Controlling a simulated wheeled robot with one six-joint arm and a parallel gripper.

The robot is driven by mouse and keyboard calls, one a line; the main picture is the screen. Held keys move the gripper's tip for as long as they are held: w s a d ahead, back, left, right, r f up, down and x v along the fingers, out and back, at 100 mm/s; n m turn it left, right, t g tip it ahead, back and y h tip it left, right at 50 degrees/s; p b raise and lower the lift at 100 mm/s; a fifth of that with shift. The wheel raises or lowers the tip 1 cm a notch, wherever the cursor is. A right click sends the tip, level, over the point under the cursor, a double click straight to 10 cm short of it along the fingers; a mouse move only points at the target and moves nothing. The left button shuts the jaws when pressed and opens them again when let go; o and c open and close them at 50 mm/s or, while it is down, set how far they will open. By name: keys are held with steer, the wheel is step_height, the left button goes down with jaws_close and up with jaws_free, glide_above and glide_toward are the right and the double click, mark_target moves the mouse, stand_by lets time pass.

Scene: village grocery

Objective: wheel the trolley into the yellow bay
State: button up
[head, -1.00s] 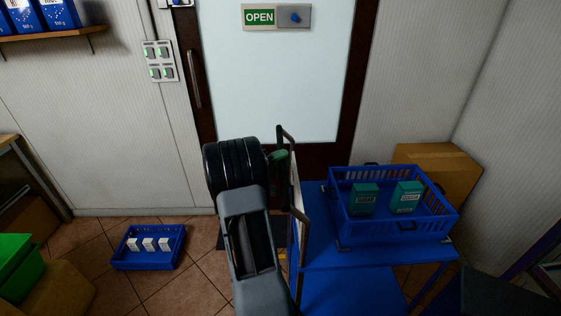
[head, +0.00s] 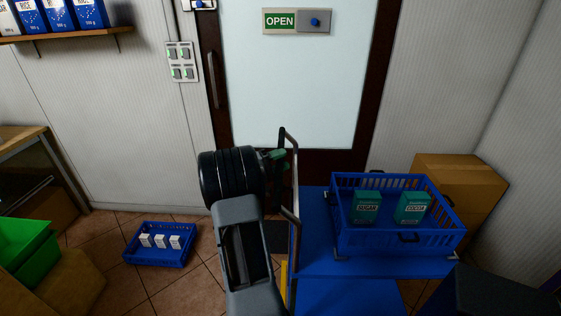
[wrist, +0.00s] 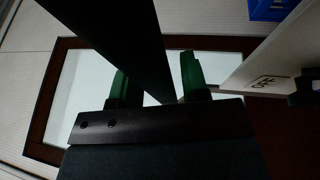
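The blue trolley (head: 325,262) stands right of my arm in the head view, with its upright handle frame (head: 295,165) on its left side. My gripper (head: 278,155), with green fingertips, is at the handle. In the wrist view the fingers of my gripper (wrist: 155,82) are on both sides of a dark bar (wrist: 125,40), apparently shut on it. A blue basket (head: 370,240) with a sugar box (head: 366,207) and a cocoa box (head: 412,208) sits on the trolley. A short yellow strip (head: 284,275) shows on the floor beside the trolley; the rest of the bay is hidden or out of view.
A door (head: 295,85) with an OPEN sign (head: 280,20) is straight ahead. A cardboard box (head: 465,180) stands behind the trolley by the right wall. A blue crate (head: 160,255) with small white boxes lies on the tiled floor at left. A green bin (head: 25,245) is at far left.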

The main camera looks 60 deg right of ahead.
steer(key=shift+o, duration=0.8)
steer(key=shift+w, duration=0.1)
steer(key=shift+a, duration=0.1)
steer(key=b+v, duration=0.1)
steer(key=v, duration=1.2)
steer(key=shift+w+a, duration=0.15)
steer(key=shift+a, duration=0.15)
steer(key=shift+f, duration=0.15)
